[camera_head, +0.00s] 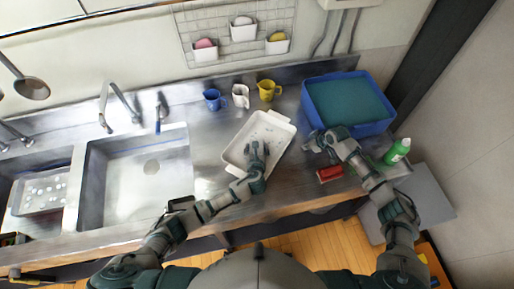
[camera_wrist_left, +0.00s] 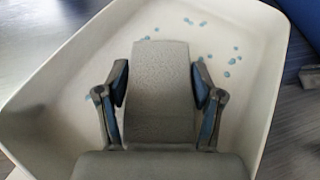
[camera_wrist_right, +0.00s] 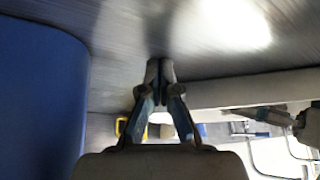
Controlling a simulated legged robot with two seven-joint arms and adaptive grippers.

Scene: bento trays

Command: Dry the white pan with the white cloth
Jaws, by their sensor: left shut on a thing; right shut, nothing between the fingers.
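The white pan (camera_head: 276,141) lies on the steel counter, tilted in the head view. It also fills much of the left wrist view (camera_wrist_left: 62,100), where blue water drops (camera_wrist_left: 229,66) dot its floor ahead of and to the right of the gripper. My left gripper (camera_head: 259,152) is inside the pan, shut on a flat grey-looking slab with a speckled surface, which I take to be the white cloth (camera_wrist_left: 162,85) in shade. Whether the cloth touches the pan floor is hard to tell. My right gripper (camera_head: 309,143) is shut and empty, right of the pan.
A blue tub (camera_head: 350,127) stands behind the right gripper. A red block (camera_head: 330,174) and a green bottle (camera_head: 397,150) are by the right arm. Blue (camera_head: 213,98), white (camera_head: 240,96) and yellow (camera_head: 268,90) cups stand behind the pan. The sink (camera_head: 133,175) is at left.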

